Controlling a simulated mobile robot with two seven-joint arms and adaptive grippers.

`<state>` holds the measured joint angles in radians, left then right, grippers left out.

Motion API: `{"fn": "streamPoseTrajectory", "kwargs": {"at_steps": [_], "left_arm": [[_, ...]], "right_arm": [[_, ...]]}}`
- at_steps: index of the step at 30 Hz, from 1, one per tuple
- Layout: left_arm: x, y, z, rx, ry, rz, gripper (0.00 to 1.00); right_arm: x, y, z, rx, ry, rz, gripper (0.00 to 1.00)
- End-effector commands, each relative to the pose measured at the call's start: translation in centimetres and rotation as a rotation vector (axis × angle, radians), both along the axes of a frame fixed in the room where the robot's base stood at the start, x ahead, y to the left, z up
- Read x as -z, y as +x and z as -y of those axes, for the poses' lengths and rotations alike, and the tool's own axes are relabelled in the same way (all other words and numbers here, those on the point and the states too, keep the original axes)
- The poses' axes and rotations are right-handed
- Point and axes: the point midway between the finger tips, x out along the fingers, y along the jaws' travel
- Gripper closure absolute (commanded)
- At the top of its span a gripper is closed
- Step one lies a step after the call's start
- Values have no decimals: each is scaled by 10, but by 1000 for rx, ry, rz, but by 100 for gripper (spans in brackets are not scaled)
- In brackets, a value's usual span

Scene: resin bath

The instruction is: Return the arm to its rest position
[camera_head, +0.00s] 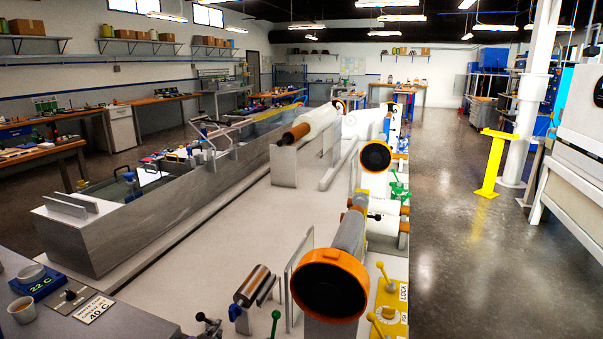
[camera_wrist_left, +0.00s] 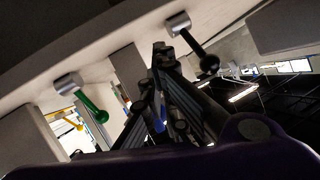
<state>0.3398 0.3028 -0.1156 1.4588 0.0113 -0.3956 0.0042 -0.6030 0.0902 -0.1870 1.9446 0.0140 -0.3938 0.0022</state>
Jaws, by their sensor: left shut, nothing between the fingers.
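My left gripper (camera_wrist_left: 163,62) shows only in the left wrist view, as dark fingers close together with nothing seen held between them. It appears tilted in that view. A lever with a green handle (camera_wrist_left: 92,98) is to the left of the fingers, and a lever with a black ball end (camera_wrist_left: 207,62) is to the right. Both are mounted on pale surfaces, and the fingers look apart from them. The purple surface at the bottom of the wrist view is close to the camera. Neither of my arms is seen in the head view.
The long grey resin bath (camera_head: 140,222) runs along the left. Near the front are an orange-rimmed roller (camera_head: 331,285), a metal roller (camera_head: 252,286), a green-handled lever (camera_head: 275,322) and a yellow LOCK plate (camera_head: 396,312). A cup (camera_head: 22,310) stands at front left.

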Motion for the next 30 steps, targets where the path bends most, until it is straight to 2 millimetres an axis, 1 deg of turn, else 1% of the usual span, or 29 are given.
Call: {"fn": "streamPoseTrajectory", "kwargs": {"at_steps": [1, 2, 3, 5, 6, 8, 9, 11, 12, 14, 15, 18, 21, 23, 26, 29, 30], "left_arm": [[24, -29, 3, -4, -16, -35, 100], [35, -46, 4, -6, -24, -54, 100], [50, -70, 7, -10, -38, -78, 100], [72, -108, 10, -19, -60, -118, 100], [85, -136, 13, -26, -76, -145, 100], [102, -178, 18, -40, -100, -186, 100], [112, -207, 20, -52, -117, -214, 100], [124, -251, 24, -74, -142, -256, 100], [129, -280, 27, -90, -159, -282, 100], [134, -319, 30, -114, -181, -317, 100], [136, -342, 32, -130, -195, -338, 100], [136, -388, 35, -165, -221, -380, 100], [134, -417, 36, -191, -236, -405, 100], [132, -426, 37, -200, -241, -414, 100], [132, -433, 37, -206, -245, -420, 100], [132, -433, 37, -206, -245, -421, 100], [132, -433, 37, -206, -245, -421, 100]], "right_arm": [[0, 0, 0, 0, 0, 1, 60], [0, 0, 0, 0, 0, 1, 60], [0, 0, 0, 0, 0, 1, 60], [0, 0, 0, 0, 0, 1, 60], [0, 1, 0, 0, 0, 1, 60], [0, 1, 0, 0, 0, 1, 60], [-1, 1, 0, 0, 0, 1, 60], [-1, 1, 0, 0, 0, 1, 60], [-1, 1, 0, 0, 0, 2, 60], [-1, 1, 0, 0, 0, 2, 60], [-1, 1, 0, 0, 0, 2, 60], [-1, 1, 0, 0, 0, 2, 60], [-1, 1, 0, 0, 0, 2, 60], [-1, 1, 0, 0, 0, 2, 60], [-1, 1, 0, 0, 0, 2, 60], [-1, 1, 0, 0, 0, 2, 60], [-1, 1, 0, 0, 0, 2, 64]]}}
